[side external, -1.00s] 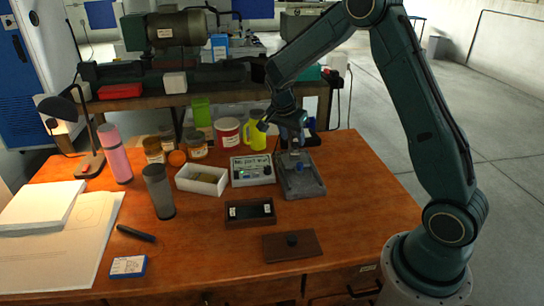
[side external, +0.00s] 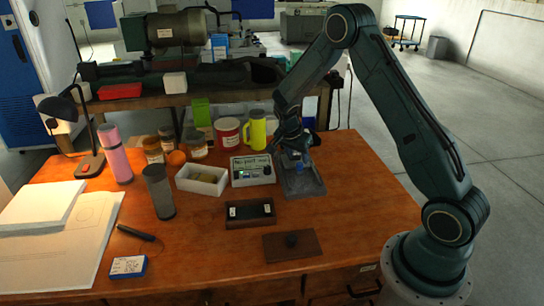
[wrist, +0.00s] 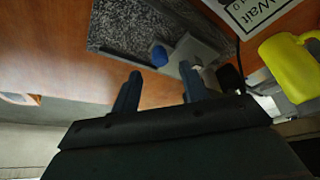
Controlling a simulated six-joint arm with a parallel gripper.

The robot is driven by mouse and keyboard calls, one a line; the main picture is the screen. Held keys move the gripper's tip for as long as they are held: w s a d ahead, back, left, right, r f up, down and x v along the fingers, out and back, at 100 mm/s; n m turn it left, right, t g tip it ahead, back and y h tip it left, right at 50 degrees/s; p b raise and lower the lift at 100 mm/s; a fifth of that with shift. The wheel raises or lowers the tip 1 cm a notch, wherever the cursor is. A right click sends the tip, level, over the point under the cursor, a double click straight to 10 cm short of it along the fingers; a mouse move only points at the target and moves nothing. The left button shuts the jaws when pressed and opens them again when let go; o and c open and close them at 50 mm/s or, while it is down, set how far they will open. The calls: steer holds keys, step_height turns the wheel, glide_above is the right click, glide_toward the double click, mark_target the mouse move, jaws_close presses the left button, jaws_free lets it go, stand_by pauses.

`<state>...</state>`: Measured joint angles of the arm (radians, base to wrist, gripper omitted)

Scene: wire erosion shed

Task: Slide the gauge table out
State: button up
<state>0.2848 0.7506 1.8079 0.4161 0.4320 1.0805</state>
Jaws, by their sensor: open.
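The gauge stand has a speckled grey stone base (side external: 303,184) at the right of the wooden table. In the wrist view, the base (wrist: 125,27) shows at the top, with a small grey block, which looks like the gauge table (wrist: 192,52), and a blue knob (wrist: 160,55) beside it. My gripper (side external: 294,153) is over the far part of the stand in the side view and partly hides it. In the wrist view my gripper (wrist: 160,88) has its two fingers apart with nothing between them. The fingertips appear just short of the block and knob; contact cannot be told.
A grey control box (side external: 252,170) stands close left of the stand. A yellow mug (side external: 257,131) and a red-white tin (side external: 228,133) stand behind it. The table's right side is clear.

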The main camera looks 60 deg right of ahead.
mark_target(299, 164)
steer(key=shift+x, duration=2.05)
steer(key=shift+c, duration=0.2)
jaws_close()
